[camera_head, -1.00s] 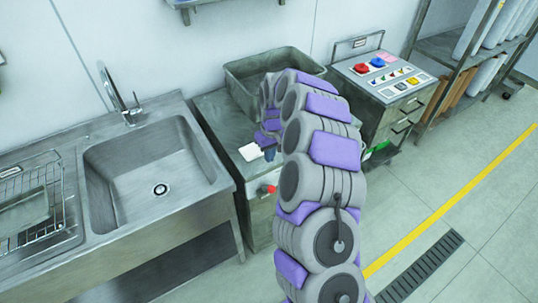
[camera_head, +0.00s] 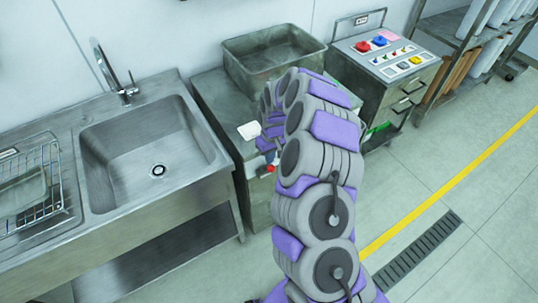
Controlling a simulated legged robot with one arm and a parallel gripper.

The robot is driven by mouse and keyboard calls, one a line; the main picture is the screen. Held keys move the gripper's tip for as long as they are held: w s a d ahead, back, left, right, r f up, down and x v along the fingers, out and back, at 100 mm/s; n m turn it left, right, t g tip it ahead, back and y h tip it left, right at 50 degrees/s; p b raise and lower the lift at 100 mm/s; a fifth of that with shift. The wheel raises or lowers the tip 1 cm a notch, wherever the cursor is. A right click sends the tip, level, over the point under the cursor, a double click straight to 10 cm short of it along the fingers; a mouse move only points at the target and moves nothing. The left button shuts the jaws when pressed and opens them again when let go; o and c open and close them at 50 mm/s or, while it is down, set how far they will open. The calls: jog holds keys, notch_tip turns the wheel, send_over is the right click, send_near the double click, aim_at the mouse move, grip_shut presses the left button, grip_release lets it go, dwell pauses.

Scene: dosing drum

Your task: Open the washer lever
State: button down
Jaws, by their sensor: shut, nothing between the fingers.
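The washer appears to be the grey metal cabinet (camera_head: 213,92) between the sink and the control console. A small red part (camera_head: 264,170), perhaps the lever's end, shows on its front near the top edge; the rest of any lever is hidden or too small to make out. My gripper (camera_head: 270,157) points down at the cabinet's front edge, just above the red part. It is shut and empty. My arm covers much of the cabinet's front, and I cannot tell whether the fingers touch the red part.
A white piece (camera_head: 249,131) lies at the cabinet's top front edge, left of my gripper. A grey bin (camera_head: 274,60) stands behind. The sink (camera_head: 150,160) is at left, the button console (camera_head: 392,62) at right. The floor right of my arm is clear.

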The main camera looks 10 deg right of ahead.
aim_at(273, 168)
jog(key=shift+s, duration=0.1)
jog(key=shift+s+d+f+t+y+p, duration=0.2)
jog(key=shift+s+f+t+p, duration=0.1)
jog(key=shift+s+t, duration=0.2)
jog(key=shift+s+d+f+t+y+p, duration=0.15)
jog(key=shift+s+t+p, duration=0.15)
jog(key=shift+s+t, duration=0.2)
jog(key=shift+s+d+f, duration=0.15)
jog(key=shift+s+f, duration=0.2)
jog(key=shift+s, duration=0.05)
jog(key=shift+r, duration=0.1)
